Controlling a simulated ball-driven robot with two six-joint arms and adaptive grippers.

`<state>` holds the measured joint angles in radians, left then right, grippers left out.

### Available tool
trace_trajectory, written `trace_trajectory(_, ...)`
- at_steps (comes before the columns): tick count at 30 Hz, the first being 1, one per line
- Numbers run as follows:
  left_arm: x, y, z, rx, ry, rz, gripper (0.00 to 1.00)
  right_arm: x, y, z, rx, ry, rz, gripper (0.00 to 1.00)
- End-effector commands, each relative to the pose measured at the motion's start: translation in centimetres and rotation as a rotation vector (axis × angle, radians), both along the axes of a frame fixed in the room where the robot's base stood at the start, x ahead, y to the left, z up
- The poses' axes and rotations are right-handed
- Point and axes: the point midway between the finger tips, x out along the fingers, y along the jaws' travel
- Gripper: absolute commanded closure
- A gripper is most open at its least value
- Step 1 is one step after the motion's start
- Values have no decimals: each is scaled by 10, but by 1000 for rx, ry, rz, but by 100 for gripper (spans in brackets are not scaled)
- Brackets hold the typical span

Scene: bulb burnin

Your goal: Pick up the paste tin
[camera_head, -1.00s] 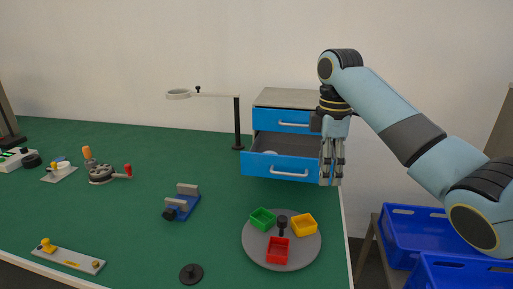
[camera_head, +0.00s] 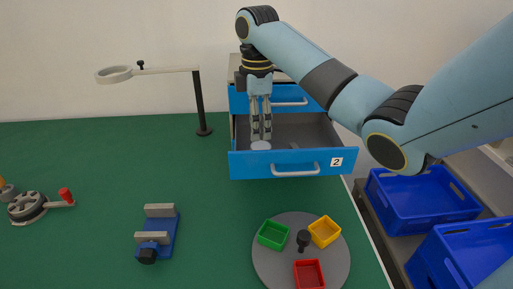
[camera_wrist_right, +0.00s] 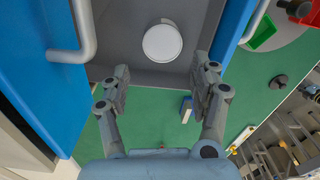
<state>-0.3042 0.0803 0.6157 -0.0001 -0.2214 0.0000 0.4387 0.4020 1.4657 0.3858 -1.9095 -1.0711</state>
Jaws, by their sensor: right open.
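The paste tin appears as a white round lid (camera_head: 260,145) inside the open lower drawer (camera_head: 245,166), near its left side. In the right wrist view the white lid (camera_wrist_right: 162,43) lies on the grey drawer floor. My right gripper (camera_head: 261,136) points down over the tin in the head view and hides part of the drawer behind it. Its fingers (camera_wrist_right: 160,72) are spread apart with nothing between them, and the lid shows just past the fingertips. My left gripper is not in view.
The drawer front has a metal handle (camera_head: 295,173) and a label "2". A lamp post (camera_head: 199,103) stands left of the cabinet. A grey turntable (camera_head: 272,266) with coloured trays and a blue vise (camera_head: 158,236) stand in front. Blue crates (camera_head: 425,205) sit at the right.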

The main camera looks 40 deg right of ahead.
Motion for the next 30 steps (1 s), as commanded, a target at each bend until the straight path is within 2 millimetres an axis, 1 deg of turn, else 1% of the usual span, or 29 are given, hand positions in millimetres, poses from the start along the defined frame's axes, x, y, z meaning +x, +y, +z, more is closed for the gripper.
trace_trajectory(2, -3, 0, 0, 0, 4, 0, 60, -1, 0, -11, 0, 2, 0, 37)
trace_trajectory(6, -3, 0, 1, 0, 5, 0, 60, -1, 0, -21, 1, 1, 1, 37)
trace_trajectory(8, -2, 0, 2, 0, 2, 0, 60, -2, -1, -27, 1, 2, 0, 37)
trace_trajectory(12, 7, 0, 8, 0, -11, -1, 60, -7, -3, -49, 0, 2, 0, 37)
trace_trajectory(15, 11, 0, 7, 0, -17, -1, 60, -6, -3, -63, 1, 1, 1, 37)
trace_trajectory(18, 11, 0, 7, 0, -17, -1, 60, -6, -3, -69, -1, -1, 1, 37)
trace_trajectory(24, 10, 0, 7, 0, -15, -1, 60, -6, -3, -70, -1, -1, 1, 37)
trace_trajectory(26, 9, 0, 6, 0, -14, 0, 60, -6, -3, -70, -1, -1, 1, 44)
trace_trajectory(30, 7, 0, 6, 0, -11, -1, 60, -6, -3, -70, -1, -1, 1, 62)
